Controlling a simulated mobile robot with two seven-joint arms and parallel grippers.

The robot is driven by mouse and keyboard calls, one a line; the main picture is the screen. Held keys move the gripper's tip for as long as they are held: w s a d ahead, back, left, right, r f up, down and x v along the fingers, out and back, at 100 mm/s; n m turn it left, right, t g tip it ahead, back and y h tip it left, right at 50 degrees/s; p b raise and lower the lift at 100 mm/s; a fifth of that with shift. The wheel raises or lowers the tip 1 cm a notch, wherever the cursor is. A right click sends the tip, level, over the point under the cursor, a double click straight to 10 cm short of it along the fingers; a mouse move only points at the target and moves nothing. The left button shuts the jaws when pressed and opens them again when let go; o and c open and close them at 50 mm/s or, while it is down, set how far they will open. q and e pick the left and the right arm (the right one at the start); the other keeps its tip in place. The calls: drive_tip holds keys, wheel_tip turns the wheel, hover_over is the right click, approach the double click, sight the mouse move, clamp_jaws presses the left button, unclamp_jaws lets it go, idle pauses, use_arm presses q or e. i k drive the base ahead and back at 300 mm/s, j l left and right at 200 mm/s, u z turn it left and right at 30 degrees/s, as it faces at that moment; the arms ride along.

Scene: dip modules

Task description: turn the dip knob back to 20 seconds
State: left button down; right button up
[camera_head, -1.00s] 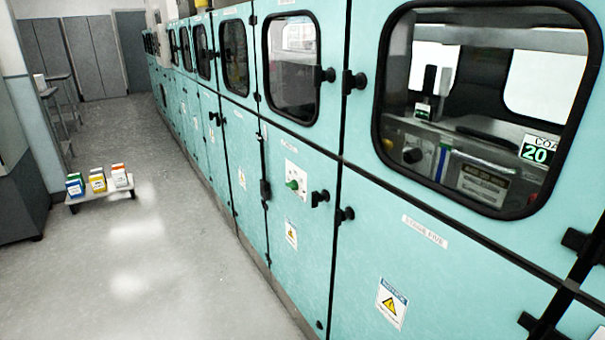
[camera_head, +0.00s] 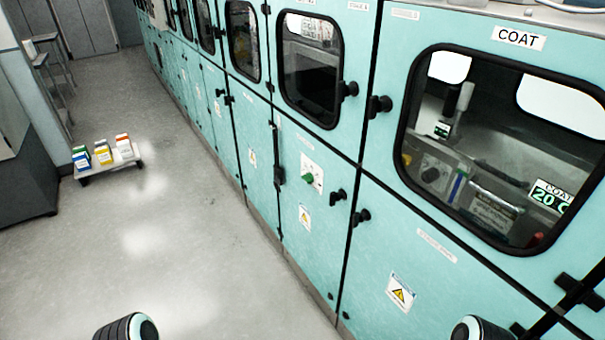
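A green knob (camera_head: 308,177) sits on a white plate on the front of a teal cabinet, in the middle of the head view. Its marks are too small to read, so I cannot tell its setting. Another dark round knob (camera_head: 430,174) shows behind the window of the cabinet labelled COAT. Which of them is the dip knob I cannot tell. A display (camera_head: 549,196) behind that window reads COAT and 20, with more cut off by the window edge. Parts of both my arms show at the bottom edge, well short of the cabinets. Neither gripper's fingers are in view.
A row of teal cabinets with black latches (camera_head: 337,195) runs along the right. A low white cart (camera_head: 108,168) with several coloured boxes stands at the left. Stools (camera_head: 45,60) stand behind it. The grey floor (camera_head: 190,230) between is clear.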

sight(308, 179)
drive_tip(key=i+j+z, duration=0.15)
drive_tip(key=i+j, duration=0.25)
drive_tip(key=i+j+z, duration=0.2)
drive_tip(key=i+j, duration=0.15)
drive_tip(key=j, duration=0.25)
